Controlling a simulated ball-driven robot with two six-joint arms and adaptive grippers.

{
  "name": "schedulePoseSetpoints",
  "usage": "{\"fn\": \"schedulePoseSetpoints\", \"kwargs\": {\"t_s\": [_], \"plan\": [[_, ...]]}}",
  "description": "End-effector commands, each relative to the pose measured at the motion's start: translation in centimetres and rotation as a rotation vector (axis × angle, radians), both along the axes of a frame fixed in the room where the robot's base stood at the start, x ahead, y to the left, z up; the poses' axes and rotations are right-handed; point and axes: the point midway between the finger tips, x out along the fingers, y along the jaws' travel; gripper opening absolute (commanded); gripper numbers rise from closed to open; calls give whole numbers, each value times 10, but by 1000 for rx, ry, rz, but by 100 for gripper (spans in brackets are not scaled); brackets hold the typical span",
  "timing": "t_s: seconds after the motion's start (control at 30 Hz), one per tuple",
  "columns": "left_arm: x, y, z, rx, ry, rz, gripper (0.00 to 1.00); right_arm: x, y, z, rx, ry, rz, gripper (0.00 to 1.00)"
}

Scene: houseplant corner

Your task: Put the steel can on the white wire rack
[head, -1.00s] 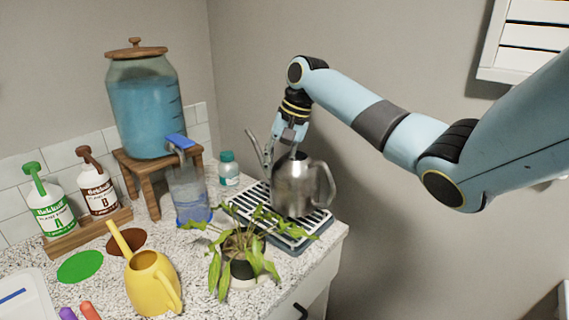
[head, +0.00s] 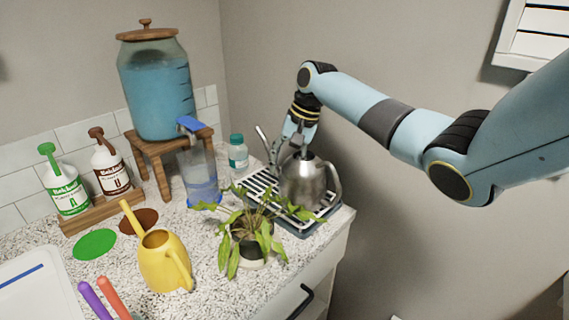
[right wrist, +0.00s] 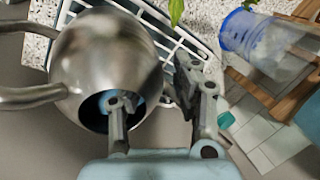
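The steel can (head: 303,184), a brushed-metal watering can with a handle and thin spout, is upright over the white wire rack (head: 257,188). Its base looks down at the bars, but I cannot tell whether it bears fully on them. My right gripper (head: 301,143) points down at its top. In the right wrist view one finger goes into the opening of the can (right wrist: 95,50) and the other lies outside its wall. My left gripper is out of view.
A leafy potted plant (head: 248,240) stands close in front of the rack. A teal-capped bottle (head: 238,155) and a clear jug (head: 200,175) stand to the left. A yellow watering can (head: 164,262) is at the front. The counter's right edge is near the rack.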

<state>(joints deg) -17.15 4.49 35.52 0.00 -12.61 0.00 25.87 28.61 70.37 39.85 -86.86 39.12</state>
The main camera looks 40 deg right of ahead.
Motion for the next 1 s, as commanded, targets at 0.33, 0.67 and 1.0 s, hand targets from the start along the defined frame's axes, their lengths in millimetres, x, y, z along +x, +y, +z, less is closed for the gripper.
{"fn": "schedulePoseSetpoints", "kwargs": {"t_s": [0.33, 0.67, 1.0], "plan": [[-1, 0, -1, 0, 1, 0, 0, -2, -3, 11, -1, -3, -1, 29], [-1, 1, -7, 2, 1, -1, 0, -18, -19, 78, -5, -4, 0, 29], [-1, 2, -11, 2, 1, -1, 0, -27, -25, 114, 0, 0, -1, 29]]}}
